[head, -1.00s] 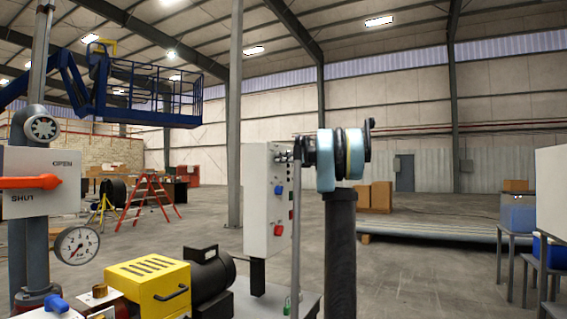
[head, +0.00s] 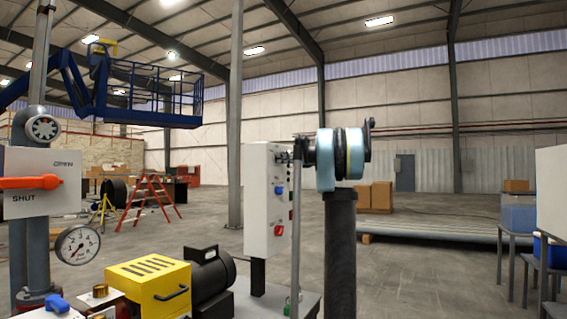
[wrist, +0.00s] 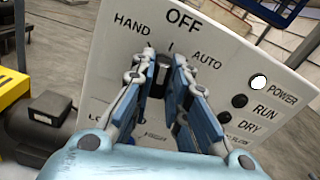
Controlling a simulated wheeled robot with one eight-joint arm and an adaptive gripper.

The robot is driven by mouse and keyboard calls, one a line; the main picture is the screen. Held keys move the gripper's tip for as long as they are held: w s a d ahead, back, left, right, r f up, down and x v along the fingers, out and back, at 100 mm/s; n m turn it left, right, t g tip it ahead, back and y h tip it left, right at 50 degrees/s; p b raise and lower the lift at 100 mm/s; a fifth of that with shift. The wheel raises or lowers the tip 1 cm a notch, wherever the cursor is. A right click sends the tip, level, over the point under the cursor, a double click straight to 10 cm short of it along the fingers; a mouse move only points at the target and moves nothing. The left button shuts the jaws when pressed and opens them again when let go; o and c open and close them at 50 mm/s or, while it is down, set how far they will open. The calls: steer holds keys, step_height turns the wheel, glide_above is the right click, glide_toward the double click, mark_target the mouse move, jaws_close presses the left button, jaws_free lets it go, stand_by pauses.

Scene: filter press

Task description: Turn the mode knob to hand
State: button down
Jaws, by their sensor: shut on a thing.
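The mode knob (wrist: 158,76) is a small dark knob on the white panel face (wrist: 220,62), in the wrist view. The labels HAND, OFF and AUTO are set around it, with HAND upper left, OFF above and AUTO upper right. My gripper (wrist: 163,66) is shut on the knob, with a finger on each side. The fingers hide much of the knob, and I cannot tell which label it points to. In the head view the control box (head: 258,195) stands edge-on, and my arm is at its right side.
The panel also carries a white POWER lamp (wrist: 258,82) and dark RUN (wrist: 239,101) and DRY (wrist: 234,117) lamps. A yellow pump guard (head: 150,283), a pressure gauge (head: 77,245) and an orange valve handle (head: 35,182) stand left of the box in the head view.

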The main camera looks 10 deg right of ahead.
steer(key=n, duration=0.6)
steer(key=shift+a+n, duration=0.1)
steer(key=shift+n, duration=0.2)
steer(key=shift+f, duration=0.1)
stand_by(0.4)
steer(key=c, duration=1.6)
jaws_free()
steer(key=shift+o, duration=0.2)
steer(key=v, duration=1.2)
steer(key=shift+w+f, duration=0.1)
steer(key=shift+f, duration=0.05)
